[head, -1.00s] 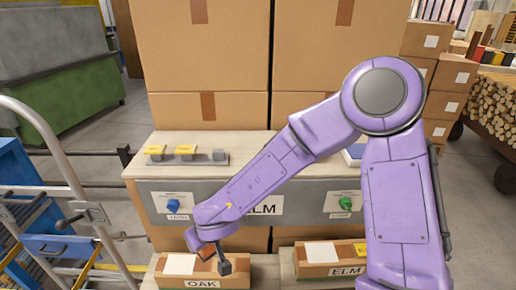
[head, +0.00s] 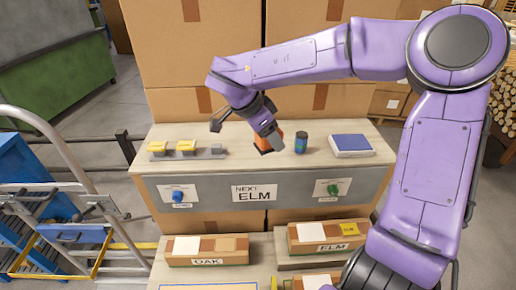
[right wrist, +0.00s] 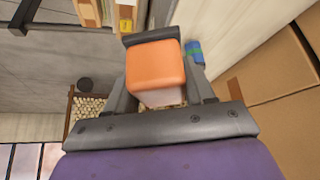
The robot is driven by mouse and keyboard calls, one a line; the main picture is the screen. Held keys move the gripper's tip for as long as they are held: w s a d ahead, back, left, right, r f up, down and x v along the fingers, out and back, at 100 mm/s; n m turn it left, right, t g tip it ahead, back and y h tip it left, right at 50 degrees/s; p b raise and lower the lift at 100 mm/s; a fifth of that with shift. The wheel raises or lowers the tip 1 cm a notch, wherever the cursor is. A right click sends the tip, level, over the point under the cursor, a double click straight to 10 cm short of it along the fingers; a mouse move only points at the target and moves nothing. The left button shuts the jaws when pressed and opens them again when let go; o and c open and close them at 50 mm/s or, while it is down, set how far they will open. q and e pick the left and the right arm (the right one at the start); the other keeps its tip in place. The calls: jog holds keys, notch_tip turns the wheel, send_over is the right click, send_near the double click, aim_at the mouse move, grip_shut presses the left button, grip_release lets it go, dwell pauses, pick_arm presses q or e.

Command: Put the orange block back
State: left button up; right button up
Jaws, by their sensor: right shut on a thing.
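The orange block (head: 267,146) is held in my right gripper (head: 248,126), above or at the bench top (head: 245,165), right of the grey rack. I cannot tell whether it touches the bench. In the right wrist view the orange block (right wrist: 155,70) sits between the fingers of the right gripper (right wrist: 160,85). The grey rack (head: 212,153) at the left of the bench top carries two yellow blocks (head: 186,146); its right end has no coloured block. My left gripper is not in view.
Large cartons (head: 195,55) stand behind. The bench front has an ELM sign (head: 256,193). OAK (head: 207,250) and ELM (head: 326,237) boxes lie below.

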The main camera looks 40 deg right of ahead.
jog(key=shift+w+d+f+b, duration=0.15)
jog(key=shift+d+f+b, duration=0.05)
jog(key=shift+f+b, duration=0.25)
jog(key=shift+w+d+f+b, duration=0.15)
jog(key=shift+f+b, duration=0.2)
jog(key=shift+b, duration=0.05)
jog(key=w+d+f+p, duration=0.1)
jog(key=w+f, duration=0.1)
jog(key=w, duration=0.1)
jog(key=w+d+f+p, duration=0.1)
jog(key=w+d+f, duration=0.1)
jog(key=w, duration=0.1)
jog(key=w+d+f+p, duration=0.2)
jog(key=w, duration=0.1)
jog(key=shift+w+d+f, duration=0.1)
jog(key=shift+d+f, duration=0.1)
jog(key=shift+f, duration=0.05)
jog(key=shift+w+d+f, duration=0.1)
jog(key=shift+w+f, duration=0.1)
jog(key=shift+f, duration=0.1)
jog(key=shift+w+d+f, duration=0.1)
jog(key=shift+w+f, duration=0.1)
jog(key=shift+f, duration=0.8)
jog(key=shift+w+d+f, duration=0.1)
jog(key=shift+w+f, duration=0.05)
jog(key=shift+f, duration=0.8)
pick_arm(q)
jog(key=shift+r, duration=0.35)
